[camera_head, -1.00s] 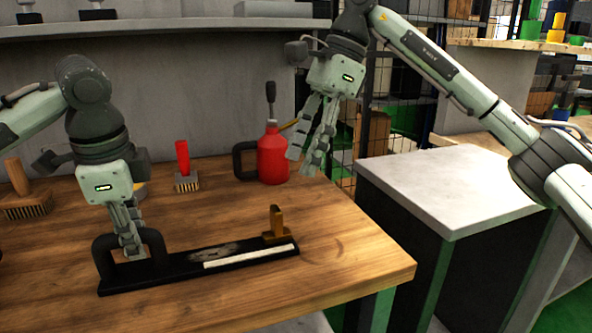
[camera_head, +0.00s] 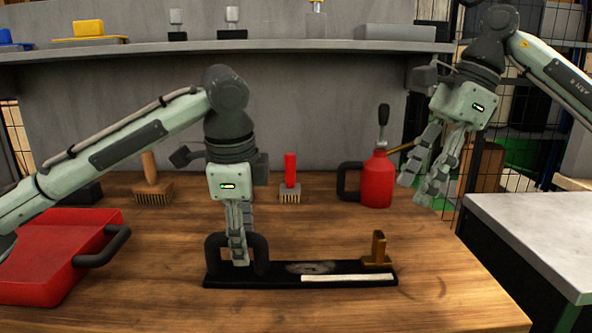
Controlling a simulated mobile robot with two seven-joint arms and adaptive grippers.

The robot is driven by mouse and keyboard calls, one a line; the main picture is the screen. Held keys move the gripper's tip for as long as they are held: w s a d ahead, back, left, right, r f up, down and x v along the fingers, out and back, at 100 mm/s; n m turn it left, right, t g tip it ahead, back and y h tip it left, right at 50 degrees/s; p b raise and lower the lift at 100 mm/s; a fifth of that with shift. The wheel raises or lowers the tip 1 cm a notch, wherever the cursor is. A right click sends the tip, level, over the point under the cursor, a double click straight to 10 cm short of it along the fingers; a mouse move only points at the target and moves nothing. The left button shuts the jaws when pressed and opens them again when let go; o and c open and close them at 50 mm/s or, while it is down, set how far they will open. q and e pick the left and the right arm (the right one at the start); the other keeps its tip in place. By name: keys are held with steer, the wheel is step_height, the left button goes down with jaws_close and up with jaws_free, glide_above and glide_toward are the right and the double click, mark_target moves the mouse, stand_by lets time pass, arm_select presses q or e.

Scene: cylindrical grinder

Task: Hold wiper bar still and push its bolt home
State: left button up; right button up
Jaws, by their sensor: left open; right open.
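The wiper bar (camera_head: 222,281) is a long black bar lying on the wooden bench, with a black loop handle (camera_head: 212,251) at its left end and a white strip along its front right. A brass-brown upright piece (camera_head: 379,249), apparently the bolt, stands at the bar's right end. My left gripper (camera_head: 239,257) points down at the loop handle, fingers open. Its fingers overlap the handle opening, and I cannot tell whether they touch it. My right gripper (camera_head: 413,190) is open and empty, raised well above the bench, up and to the right of the bolt.
A red oil can (camera_head: 377,182) stands behind the bar, under the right gripper's side. A red-handled brush (camera_head: 290,184) and a wooden brush (camera_head: 152,187) stand at the back. A red tray (camera_head: 50,262) is at the left. The bench in front of the bar is clear.

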arm_select(q)
step_height(320, 180, up, 11)
steer(key=s, duration=0.2)
steer(key=shift+s, duration=0.15)
